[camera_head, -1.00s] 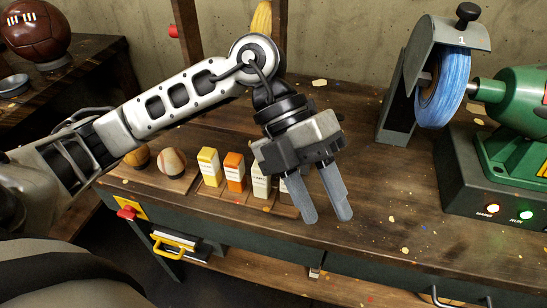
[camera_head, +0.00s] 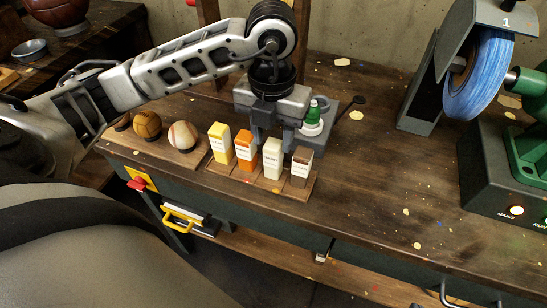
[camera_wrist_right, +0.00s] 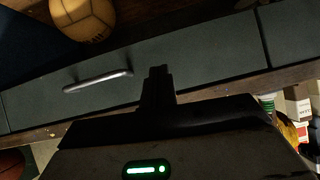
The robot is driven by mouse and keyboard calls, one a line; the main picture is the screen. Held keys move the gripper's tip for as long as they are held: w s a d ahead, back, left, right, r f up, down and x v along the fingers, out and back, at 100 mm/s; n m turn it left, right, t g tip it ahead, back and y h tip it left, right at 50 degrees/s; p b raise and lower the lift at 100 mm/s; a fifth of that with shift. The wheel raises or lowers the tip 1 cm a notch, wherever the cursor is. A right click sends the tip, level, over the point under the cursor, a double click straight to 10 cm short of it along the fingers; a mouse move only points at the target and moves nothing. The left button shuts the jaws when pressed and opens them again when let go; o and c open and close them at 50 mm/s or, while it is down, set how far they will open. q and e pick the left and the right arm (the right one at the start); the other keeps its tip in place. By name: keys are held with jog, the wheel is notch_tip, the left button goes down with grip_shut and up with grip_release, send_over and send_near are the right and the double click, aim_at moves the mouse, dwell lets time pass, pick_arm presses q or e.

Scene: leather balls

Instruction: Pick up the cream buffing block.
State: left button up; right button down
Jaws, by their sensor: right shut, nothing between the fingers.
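The cream buffing block (camera_head: 272,160) stands upright third from the left in a row of blocks on a wooden rack (camera_head: 240,179) near the bench's front edge. My left gripper (camera_head: 272,134) points down just above and behind the row. Its fingers are spread and I see nothing between them. Their tips are partly hidden behind the orange and cream blocks, so I cannot tell whether they touch them. My right gripper (camera_wrist_right: 157,83) is shut and empty in the right wrist view, in front of a grey drawer front.
Beside the cream block stand a yellow block (camera_head: 220,142), an orange block (camera_head: 245,150) and a brown block (camera_head: 301,166). A baseball (camera_head: 184,136) sits left. A green-capped bottle (camera_head: 314,115) stands behind. A blue buffing wheel (camera_head: 480,85) is at right; the bench centre is mostly clear.

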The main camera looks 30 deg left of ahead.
pick_arm(q)
jog(key=shift+w+f+p, duration=0.2)
jog(key=shift+f+p, duration=0.1)
jog(key=shift+f, duration=2.45)
jog(key=c, duration=0.7)
jog(key=shift+o, duration=0.3)
notch_tip(320, 180, up, 10)
jog(key=shift+r, duration=0.1)
